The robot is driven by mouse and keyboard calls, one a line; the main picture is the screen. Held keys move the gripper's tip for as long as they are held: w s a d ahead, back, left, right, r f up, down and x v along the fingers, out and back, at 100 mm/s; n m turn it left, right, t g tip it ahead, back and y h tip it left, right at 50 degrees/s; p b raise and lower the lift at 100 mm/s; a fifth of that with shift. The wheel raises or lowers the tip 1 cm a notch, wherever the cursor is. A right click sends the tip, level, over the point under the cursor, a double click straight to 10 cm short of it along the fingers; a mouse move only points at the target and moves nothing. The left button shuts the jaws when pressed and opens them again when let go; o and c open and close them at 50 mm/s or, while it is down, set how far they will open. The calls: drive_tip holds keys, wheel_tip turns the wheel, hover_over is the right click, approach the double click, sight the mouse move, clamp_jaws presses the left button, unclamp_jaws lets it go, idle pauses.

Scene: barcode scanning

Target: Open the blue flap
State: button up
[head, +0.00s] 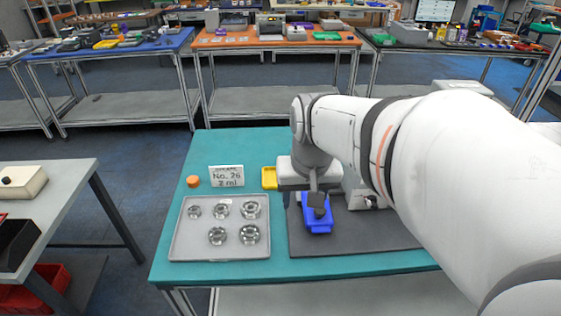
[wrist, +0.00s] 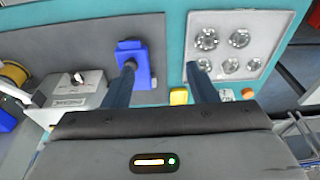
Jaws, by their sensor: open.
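The blue flap (head: 317,222) belongs to a small blue part on the dark grey mat, just below my gripper (head: 318,200) in the head view. In the wrist view the blue flap (wrist: 135,62) lies at the left fingertip, which overlaps it. My gripper (wrist: 161,66) is open, with nothing between its fingers. I cannot tell whether the left finger touches the blue part or is only above it. My gripper and arm hide part of it in the head view, and its hinge cannot be made out.
The dark mat (head: 300,245) lies on a teal table (head: 165,262). A grey tray (head: 185,253) with several round metal parts stands left. A yellow block (head: 269,178), an orange cap (head: 192,181) and a label card (head: 226,176) are behind. A grey device (wrist: 75,90) stands beside the blue part.

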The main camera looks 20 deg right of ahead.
drive_tip(key=w+d+f+m+b, duration=0.1)
drive_tip(key=w+d+f, duration=0.1)
drive_tip(key=d, duration=0.1)
drive_tip(key=w+d+f+m+g, duration=0.1)
drive_tip(key=w+d+f+m, duration=0.1)
drive_tip(key=w, duration=0.1)
drive_tip(key=w+d+f+m+g+b, duration=0.1)
drive_tip(key=w+d+f, duration=0.1)
drive_tip(key=w+d, duration=0.1)
drive_tip(key=shift+d+m+b, duration=0.3)
drive_tip(key=shift+d+f, duration=0.1)
drive_tip(key=shift+f, duration=3.85)
drive_tip(key=shift+c, duration=0.2)
